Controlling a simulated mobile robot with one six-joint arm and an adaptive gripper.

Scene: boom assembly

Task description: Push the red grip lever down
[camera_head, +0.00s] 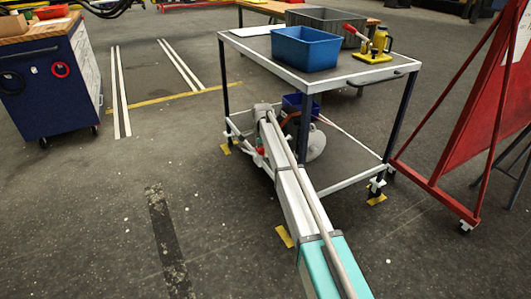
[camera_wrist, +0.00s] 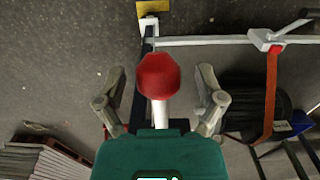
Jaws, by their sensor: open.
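The red grip lever (camera_wrist: 158,77) shows in the wrist view as a faceted red knob on a white stem. It appears between the two grey fingers of my open gripper (camera_wrist: 160,84), with a gap on each side. I cannot tell its depth from the fingers. In the head view, a small red spot (camera_head: 261,150) by the cart's left side may be this knob. My arm reaches to the cart's lower left side there, and the gripper is mostly hidden.
A red frame (camera_head: 455,130) stands right. An orange strap (camera_wrist: 270,95) hangs right in the wrist view.

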